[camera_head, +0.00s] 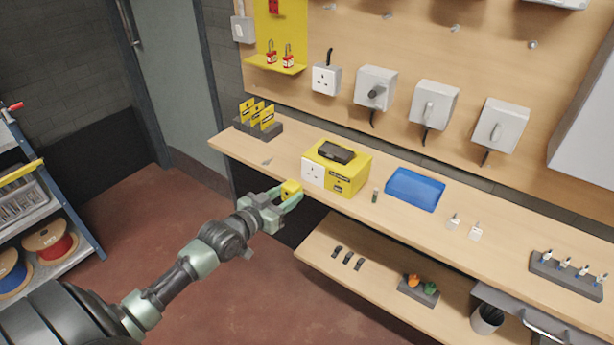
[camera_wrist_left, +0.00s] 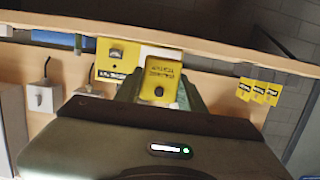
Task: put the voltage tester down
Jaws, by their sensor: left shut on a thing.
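The voltage tester (camera_head: 291,187) is a small yellow block with dark lettering; it also shows in the left wrist view (camera_wrist_left: 163,72). My left gripper (camera_head: 286,197) is shut on it, with a pale green finger on either side in the left wrist view. In the head view, the gripper and tester are at the front edge of the wooden workbench (camera_head: 260,162), just left of a yellow and white box (camera_head: 350,184). I cannot tell the tester's exact height against the bench top. My right gripper is not in view.
A dark item (camera_head: 336,152) lies on the yellow and white box. Yellow cards (camera_head: 258,116) stand in a rack to its left. A blue tray (camera_head: 415,189) and a small cylinder (camera_head: 375,195) are to its right. Bare bench top lies between the rack and the box. A lower shelf (camera_head: 318,246) holds small parts.

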